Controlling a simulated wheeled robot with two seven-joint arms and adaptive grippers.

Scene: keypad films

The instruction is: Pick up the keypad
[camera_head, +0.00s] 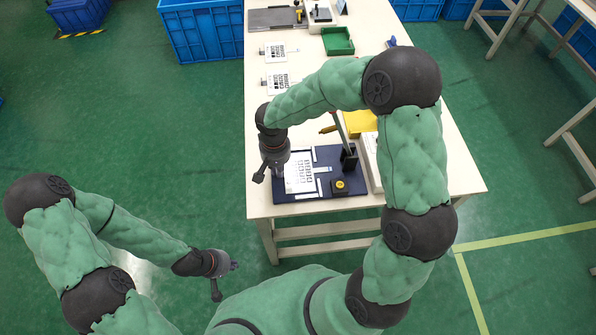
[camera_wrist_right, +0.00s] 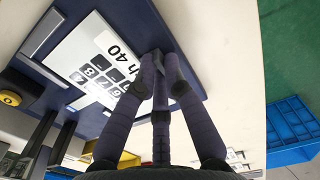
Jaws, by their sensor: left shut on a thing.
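The keypad (camera_head: 298,177) is a white panel with dark keys. It lies on a dark blue board (camera_head: 325,195) near the table's front, and it also shows in the right wrist view (camera_wrist_right: 88,60). My right gripper (camera_head: 267,176) is low over the board's left side, at the keypad's left edge. In the right wrist view its fingers (camera_wrist_right: 160,68) reach the keypad's edge, their tips close together; whether they grip it is unclear. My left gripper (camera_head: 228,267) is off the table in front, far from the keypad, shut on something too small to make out.
A black upright stand (camera_head: 348,158) and a yellow button box (camera_head: 340,187) are on the board's right. More printed panels (camera_head: 275,52) lie further back on the table (camera_head: 260,205). A green tray (camera_head: 338,40) stands behind. Blue crates (camera_head: 203,35) are on the floor.

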